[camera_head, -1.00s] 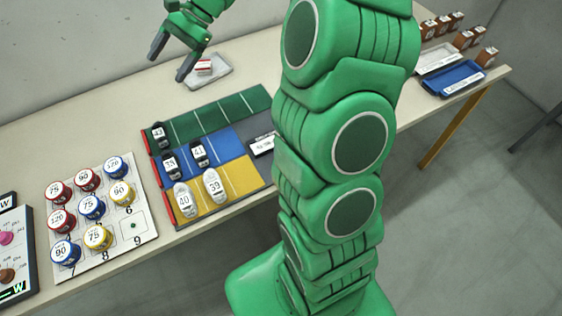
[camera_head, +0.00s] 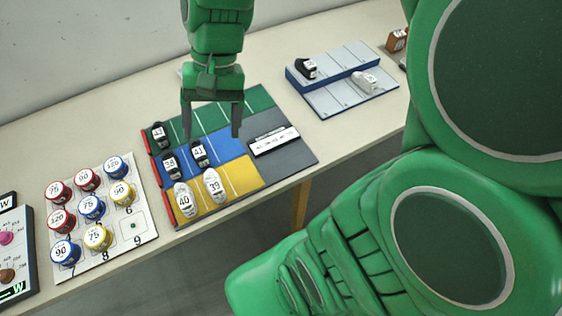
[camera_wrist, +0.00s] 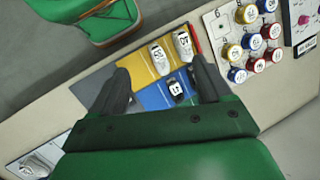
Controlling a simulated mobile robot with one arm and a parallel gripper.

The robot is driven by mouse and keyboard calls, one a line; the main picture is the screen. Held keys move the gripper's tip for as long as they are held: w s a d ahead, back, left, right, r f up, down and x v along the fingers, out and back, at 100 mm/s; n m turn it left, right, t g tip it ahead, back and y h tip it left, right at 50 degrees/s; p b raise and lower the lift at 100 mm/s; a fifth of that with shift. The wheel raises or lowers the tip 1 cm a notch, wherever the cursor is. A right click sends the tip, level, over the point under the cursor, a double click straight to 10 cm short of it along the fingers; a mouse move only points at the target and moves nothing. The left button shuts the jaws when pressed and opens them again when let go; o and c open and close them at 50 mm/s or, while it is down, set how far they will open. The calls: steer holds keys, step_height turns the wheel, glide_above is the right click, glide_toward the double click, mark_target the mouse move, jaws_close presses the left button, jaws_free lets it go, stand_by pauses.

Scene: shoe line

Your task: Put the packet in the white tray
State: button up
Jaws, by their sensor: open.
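My gripper (camera_head: 212,136) is open and empty, fingers pointing down over the coloured mat (camera_head: 240,172). In the wrist view its fingers (camera_wrist: 160,68) stand apart with nothing between them. Only a pale edge of a light tray (camera_head: 181,72) shows left of my wrist in the head view. The red-and-white packet seen on that tray earlier is hidden behind my wrist now, and is not in the wrist view. The white tray beside the blue one at the far right is hidden behind my arm.
Numbered shoes stand on the mat, beside a black-and-white sign (camera_head: 274,141). A board of coloured jars (camera_head: 136,250) lies at left. A blue-grey rack (camera_head: 335,97) holds a black shoe and a white shoe. A brown box (camera_head: 397,40) stands at far right.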

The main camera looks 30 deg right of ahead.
steer(key=s+d+f+n+h, duration=0.1)
steer(key=s+d, duration=0.2)
steer(key=s, duration=0.3)
steer(key=s+d+f+n+h, duration=0.1)
steer(key=s+d+n+h, duration=0.1)
steer(key=s+d, duration=0.2)
steer(key=s, duration=0.2)
steer(key=shift+s+d+t+h, duration=0.15)
steer(key=shift+s+t+h, duration=0.15)
steer(key=shift+s, duration=0.05)
stand_by(0.5)
